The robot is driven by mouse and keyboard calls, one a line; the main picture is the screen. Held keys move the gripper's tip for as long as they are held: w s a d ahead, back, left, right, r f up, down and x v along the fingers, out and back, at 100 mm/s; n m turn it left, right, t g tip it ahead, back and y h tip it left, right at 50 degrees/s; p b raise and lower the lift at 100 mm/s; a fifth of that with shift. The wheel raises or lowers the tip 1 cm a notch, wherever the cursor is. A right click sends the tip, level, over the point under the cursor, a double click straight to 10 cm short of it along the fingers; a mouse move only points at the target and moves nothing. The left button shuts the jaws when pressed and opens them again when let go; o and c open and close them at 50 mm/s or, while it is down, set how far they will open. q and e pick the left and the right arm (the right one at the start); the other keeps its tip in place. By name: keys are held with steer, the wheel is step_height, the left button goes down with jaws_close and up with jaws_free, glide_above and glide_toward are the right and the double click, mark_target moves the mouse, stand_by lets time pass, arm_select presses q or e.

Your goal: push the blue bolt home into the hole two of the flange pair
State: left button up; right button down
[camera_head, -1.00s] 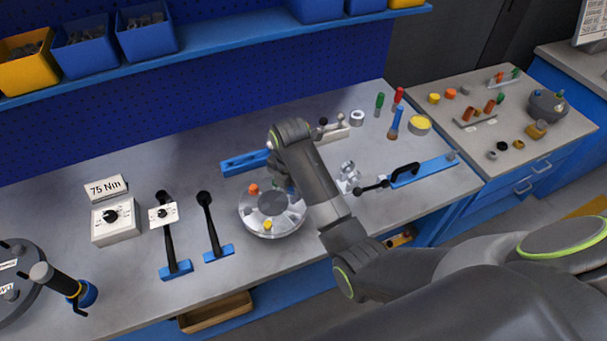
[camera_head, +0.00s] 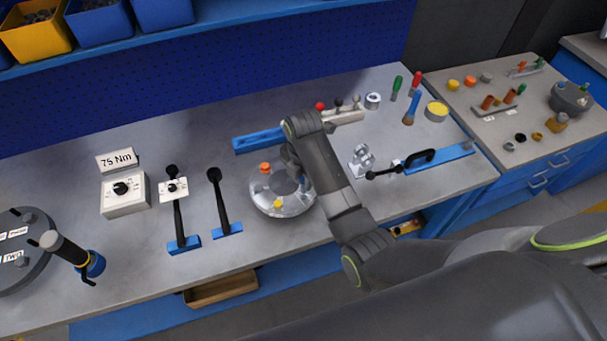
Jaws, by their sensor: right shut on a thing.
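My right gripper (camera_head: 299,178) is over the back right of the flange, pointing down and shut. A small blue bit, the blue bolt (camera_head: 304,185), shows at its fingertips by the flange rim. My arm hides most of the bolt and the hole under it, so I cannot tell how deep it sits. My left gripper is out of view.
Two black-handled tools (camera_head: 215,177) on blue feet and a 75 Nm box (camera_head: 124,196) stand left. A blue rail (camera_head: 258,140) lies behind the flange. A clamp on a blue bar (camera_head: 455,153) lies right. Bare bench lies in front of the flange.

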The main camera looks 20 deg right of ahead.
mark_target(304, 192)
steer(key=shift+f, duration=0.7)
stand_by(0.4)
steer(key=shift+s+p, duration=0.1)
steer(key=shift+p, duration=0.35)
stand_by(0.5)
steer(key=shift+p, duration=0.5)
steer(key=shift+f+b, duration=0.9)
steer(key=shift+f, duration=1.35)
steer(key=c, duration=1.2)
jaws_free()
